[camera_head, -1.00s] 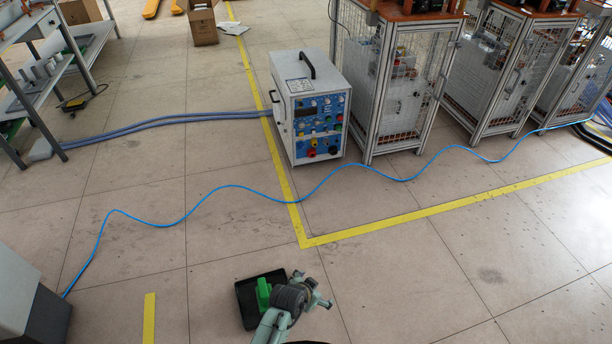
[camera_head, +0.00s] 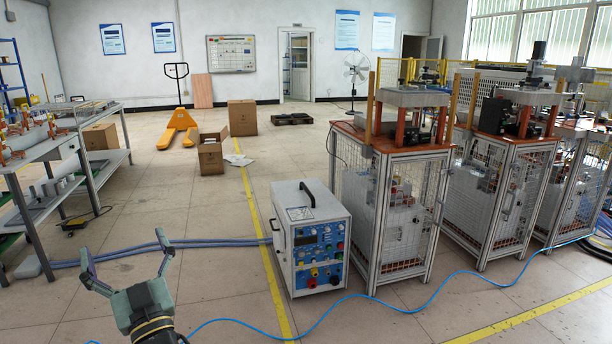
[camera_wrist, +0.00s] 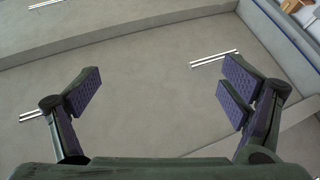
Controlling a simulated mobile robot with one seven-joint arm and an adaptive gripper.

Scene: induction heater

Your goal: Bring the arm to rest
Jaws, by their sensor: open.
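My gripper (camera_head: 125,259) is at the lower left of the head view, raised in front of the floor, with its two fingers spread wide. In the wrist view my gripper (camera_wrist: 165,95) also shows open, with nothing between its dark finger pads. The wrist view looks past the fingers at a plain grey surface with thin bright strips.
The white and blue induction heater (camera_head: 310,240) stands on the floor right of my gripper. Caged machines (camera_head: 390,205) stand farther right. A metal workbench (camera_head: 60,160) is at the left. A blue cable (camera_head: 410,308) crosses the floor. Open floor lies behind the heater.

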